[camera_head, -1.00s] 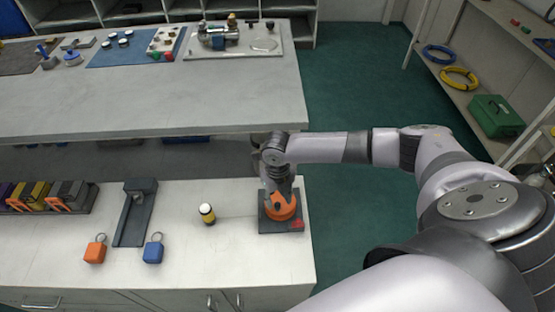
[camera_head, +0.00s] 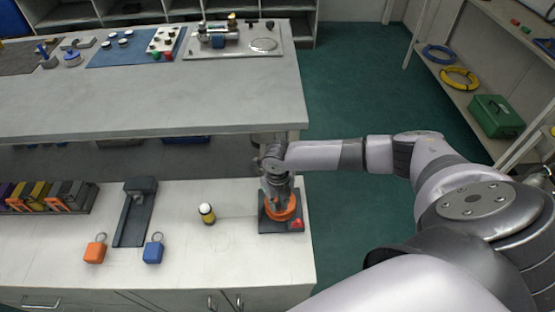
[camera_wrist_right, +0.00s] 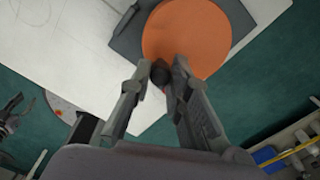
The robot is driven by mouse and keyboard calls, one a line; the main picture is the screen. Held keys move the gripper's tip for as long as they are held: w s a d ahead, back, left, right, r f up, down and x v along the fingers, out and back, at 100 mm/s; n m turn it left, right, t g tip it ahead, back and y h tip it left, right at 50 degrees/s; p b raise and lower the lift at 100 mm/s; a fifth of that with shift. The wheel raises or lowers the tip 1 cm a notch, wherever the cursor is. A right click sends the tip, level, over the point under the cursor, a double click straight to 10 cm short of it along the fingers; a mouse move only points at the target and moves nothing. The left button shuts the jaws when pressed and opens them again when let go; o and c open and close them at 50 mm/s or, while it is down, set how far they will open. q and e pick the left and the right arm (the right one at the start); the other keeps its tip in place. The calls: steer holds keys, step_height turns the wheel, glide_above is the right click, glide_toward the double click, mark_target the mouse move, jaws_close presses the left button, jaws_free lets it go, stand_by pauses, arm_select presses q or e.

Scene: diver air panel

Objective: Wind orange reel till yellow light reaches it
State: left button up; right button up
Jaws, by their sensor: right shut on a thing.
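The orange reel (camera_head: 284,210) is a round disc on a dark grey square base (camera_head: 268,227) near the right end of the front counter. It fills the top of the right wrist view (camera_wrist_right: 187,35). My right gripper (camera_head: 278,192) points down over the reel and partly covers it. In the wrist view its fingers (camera_wrist_right: 159,78) are shut on a small dark knob (camera_wrist_right: 160,70) at the reel's edge. A red piece (camera_head: 297,224) sits at the base's front right corner. I see no light that is clearly yellow on the base. My left gripper is out of view.
A small black and yellow cylinder with a white top (camera_head: 206,213) stands left of the base. Orange (camera_head: 95,251) and blue (camera_head: 153,251) padlock-like blocks, a dark grey holder (camera_head: 131,220) and a rack (camera_head: 45,207) lie farther left. The counter's right edge is close.

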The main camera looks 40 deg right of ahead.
jaws_close()
steer(key=shift+w+r+m, duration=0.1)
steer(key=shift+m, duration=0.2)
